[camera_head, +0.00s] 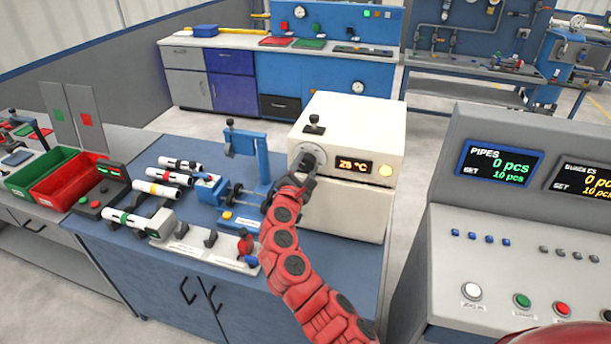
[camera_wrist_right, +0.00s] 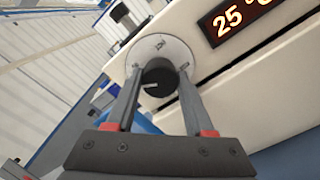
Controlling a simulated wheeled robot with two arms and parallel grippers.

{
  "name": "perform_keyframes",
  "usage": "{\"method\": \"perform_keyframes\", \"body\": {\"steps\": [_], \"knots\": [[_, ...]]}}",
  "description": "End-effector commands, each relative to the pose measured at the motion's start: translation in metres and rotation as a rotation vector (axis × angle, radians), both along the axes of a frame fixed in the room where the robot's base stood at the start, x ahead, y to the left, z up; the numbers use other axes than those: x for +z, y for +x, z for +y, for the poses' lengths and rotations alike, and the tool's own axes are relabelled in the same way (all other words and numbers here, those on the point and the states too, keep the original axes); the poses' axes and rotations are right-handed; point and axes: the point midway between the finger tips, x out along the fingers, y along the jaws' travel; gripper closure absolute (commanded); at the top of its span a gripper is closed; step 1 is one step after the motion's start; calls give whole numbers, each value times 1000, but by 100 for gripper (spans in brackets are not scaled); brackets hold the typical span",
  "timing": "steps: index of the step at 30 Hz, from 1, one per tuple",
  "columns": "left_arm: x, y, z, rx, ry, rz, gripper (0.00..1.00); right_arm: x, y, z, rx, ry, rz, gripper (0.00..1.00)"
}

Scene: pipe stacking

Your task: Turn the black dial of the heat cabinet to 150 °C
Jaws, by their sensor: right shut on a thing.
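The cream heat cabinet (camera_head: 350,130) stands at the right end of the blue workbench. Its display (camera_head: 355,165) reads about 25 °C, clearest in the right wrist view (camera_wrist_right: 232,18). The black dial (camera_head: 308,160) sits on a pale round plate left of the display; it also shows in the right wrist view (camera_wrist_right: 158,82) with a white mark on its face. My right gripper (camera_head: 301,170) is at the cabinet front, its fingers (camera_wrist_right: 157,82) on either side of the dial and shut on it. My left gripper is not in view.
A yellow lit button (camera_head: 385,171) is right of the display. A grey counter console (camera_head: 520,220) stands to the right, across a gap. A red bin (camera_head: 70,175) is far left.

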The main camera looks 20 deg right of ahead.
Motion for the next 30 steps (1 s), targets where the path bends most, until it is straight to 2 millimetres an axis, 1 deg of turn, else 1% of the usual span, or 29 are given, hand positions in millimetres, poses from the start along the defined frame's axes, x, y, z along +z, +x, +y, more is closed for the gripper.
{"method": "perform_keyframes", "body": {"steps": [1,14,30], "knots": [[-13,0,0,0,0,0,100,-7,0,0,0,36,-25,100],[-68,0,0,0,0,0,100,-8,0,-1,1,375,-254,100],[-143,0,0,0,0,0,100,-8,0,0,3,802,-542,100]]}}
